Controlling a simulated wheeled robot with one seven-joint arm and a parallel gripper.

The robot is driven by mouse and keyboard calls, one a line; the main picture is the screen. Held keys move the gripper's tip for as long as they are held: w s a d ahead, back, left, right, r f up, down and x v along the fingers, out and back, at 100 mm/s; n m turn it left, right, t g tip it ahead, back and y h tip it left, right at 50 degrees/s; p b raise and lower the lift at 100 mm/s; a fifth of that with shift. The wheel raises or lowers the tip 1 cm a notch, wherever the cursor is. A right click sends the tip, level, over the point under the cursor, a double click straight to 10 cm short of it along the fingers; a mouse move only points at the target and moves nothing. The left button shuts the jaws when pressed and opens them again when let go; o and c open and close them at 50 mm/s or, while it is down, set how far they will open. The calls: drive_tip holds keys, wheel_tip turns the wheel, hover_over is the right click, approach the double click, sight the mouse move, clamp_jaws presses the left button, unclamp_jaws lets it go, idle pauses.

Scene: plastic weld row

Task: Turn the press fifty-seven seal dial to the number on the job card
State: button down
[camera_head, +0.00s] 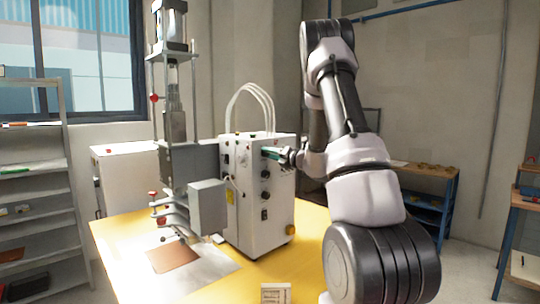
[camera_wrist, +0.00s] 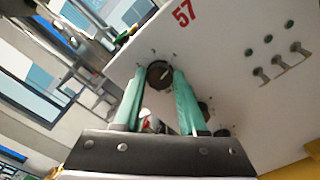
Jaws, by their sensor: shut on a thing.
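The white press cabinet (camera_head: 262,200) stands on the yellow table and carries a red "57" in the wrist view (camera_wrist: 184,12). The dial (camera_wrist: 160,74) is a round black knob with a pale pointer mark, set below the "57" with small marks around it that are too small to read. My gripper (camera_wrist: 162,82) has teal fingers, one on each side of the dial, shut on it. In the head view my gripper (camera_head: 272,153) is at the cabinet's upper front and hides the dial. A small pale card (camera_head: 276,293) with unreadable print is at the table's front edge.
More black knobs (camera_head: 265,175) sit lower on the cabinet face. Green buttons and metal toggle switches (camera_wrist: 278,66) are on the panel in the wrist view. The tall metal press column (camera_head: 178,120) stands left of the cabinet. A brown sheet (camera_head: 172,258) lies on its plate.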

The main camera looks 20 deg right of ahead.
drive_tip(key=shift+c, duration=2.4)
unclamp_jaws()
drive_tip(key=shift+s, duration=0.1)
drive_tip(key=v, duration=1)
drive_tip(key=shift+s+d, duration=0.15)
drive_tip(key=shift+s, duration=0.15)
drive_tip(key=shift+f, duration=0.15)
